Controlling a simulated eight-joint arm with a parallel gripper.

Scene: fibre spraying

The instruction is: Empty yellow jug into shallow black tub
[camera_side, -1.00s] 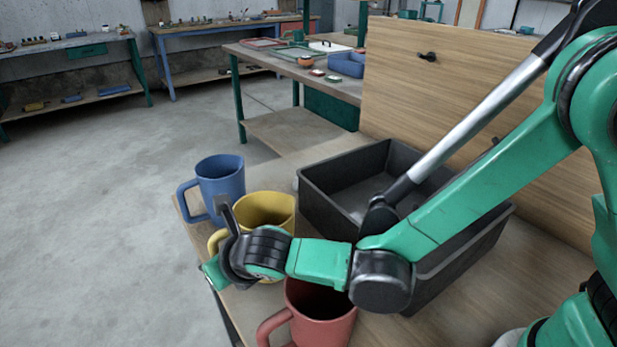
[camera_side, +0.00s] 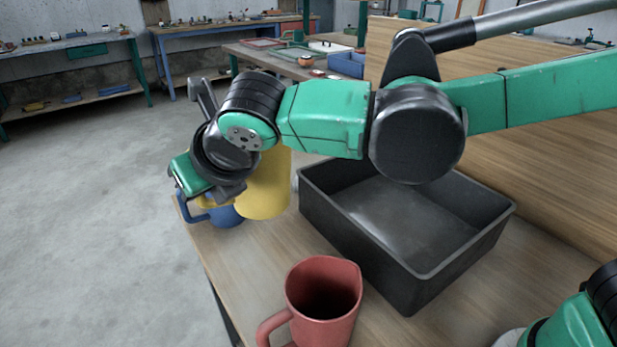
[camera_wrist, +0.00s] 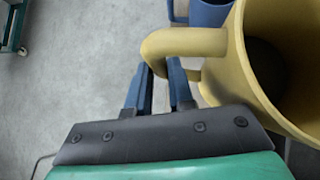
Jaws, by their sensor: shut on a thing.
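The yellow jug (camera_side: 265,185) hangs in the air, roughly upright, left of the black tub and in front of the blue jug in the side view. My gripper (camera_wrist: 162,80) is shut on its handle; the jug also shows in the wrist view (camera_wrist: 242,85). My wrist hides the jug's upper part in the side view. Its inside is dark in the wrist view, and I cannot make out the contents. The shallow black tub (camera_side: 345,232) stands on the wooden bench, its visible floor bare and greyish.
A red jug (camera_side: 322,300) stands on the bench (camera_side: 255,262) in front of the tub. A blue jug (camera_side: 227,216) stands at the bench's left edge, partly hidden by my gripper. A wooden panel (camera_side: 560,180) rises behind the tub.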

